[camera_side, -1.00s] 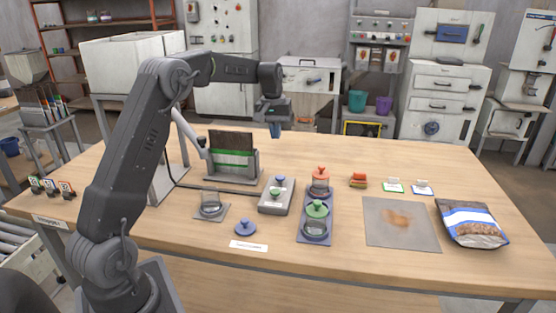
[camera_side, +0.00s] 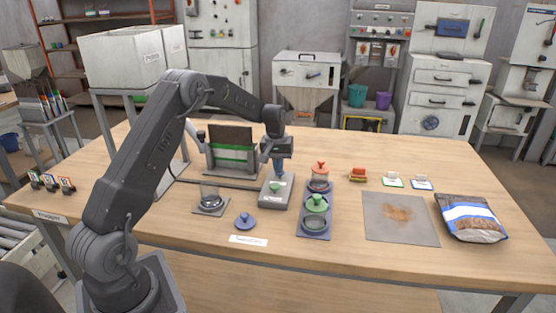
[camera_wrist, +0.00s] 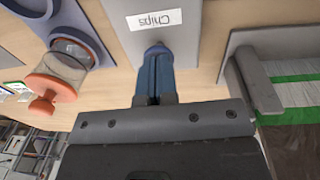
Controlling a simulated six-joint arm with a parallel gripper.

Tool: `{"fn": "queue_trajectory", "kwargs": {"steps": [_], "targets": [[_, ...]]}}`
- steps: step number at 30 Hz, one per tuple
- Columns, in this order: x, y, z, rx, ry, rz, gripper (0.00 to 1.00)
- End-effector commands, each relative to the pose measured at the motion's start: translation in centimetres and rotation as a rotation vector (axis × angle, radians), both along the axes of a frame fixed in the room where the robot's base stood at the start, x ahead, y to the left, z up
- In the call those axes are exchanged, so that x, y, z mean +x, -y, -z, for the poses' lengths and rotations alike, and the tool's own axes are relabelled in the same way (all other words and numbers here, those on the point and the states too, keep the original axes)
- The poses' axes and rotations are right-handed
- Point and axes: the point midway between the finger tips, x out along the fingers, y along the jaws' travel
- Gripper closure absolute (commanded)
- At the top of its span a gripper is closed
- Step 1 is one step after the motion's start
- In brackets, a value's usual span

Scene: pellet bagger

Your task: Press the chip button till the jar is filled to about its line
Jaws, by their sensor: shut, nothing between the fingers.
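The button box (camera_side: 274,196) is a grey block in the middle of the table. A label reading "Chips" (camera_wrist: 155,18) shows upside down in the wrist view. My gripper (camera_side: 278,174) is shut and empty, pointing down at the box's far end. In the wrist view its blue fingertips (camera_wrist: 154,66) are right at a blue button (camera_wrist: 157,48), seemingly touching it. The clear open jar (camera_side: 210,195) stands on a grey plate left of the box. I cannot make out its line or any chips in it.
A blue lid (camera_side: 245,222) lies in front of the box. A blue tray (camera_side: 314,235) with a red-lidded jar (camera_side: 320,176) and a green-lidded jar (camera_side: 316,210) stands close on the right. A green-banded stand (camera_side: 229,154) is behind. A grey mat (camera_side: 401,230) and pellet bag (camera_side: 470,218) lie right.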

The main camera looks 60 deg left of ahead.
Motion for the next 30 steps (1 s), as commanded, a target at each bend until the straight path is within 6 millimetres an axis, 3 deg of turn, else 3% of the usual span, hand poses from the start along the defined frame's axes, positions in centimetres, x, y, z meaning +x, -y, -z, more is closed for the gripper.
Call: {"fn": "queue_trajectory", "kwargs": {"steps": [8, 14, 30], "targets": [[0.0, 0.0, 0.1, -0.001, -0.001, 0.0, 1.0], [0.0, 0.0, 1.9, -0.003, -0.004, 0.001, 1.0], [-0.1, 0.1, 2.2, -0.004, -0.007, 0.002, 1.0]]}}
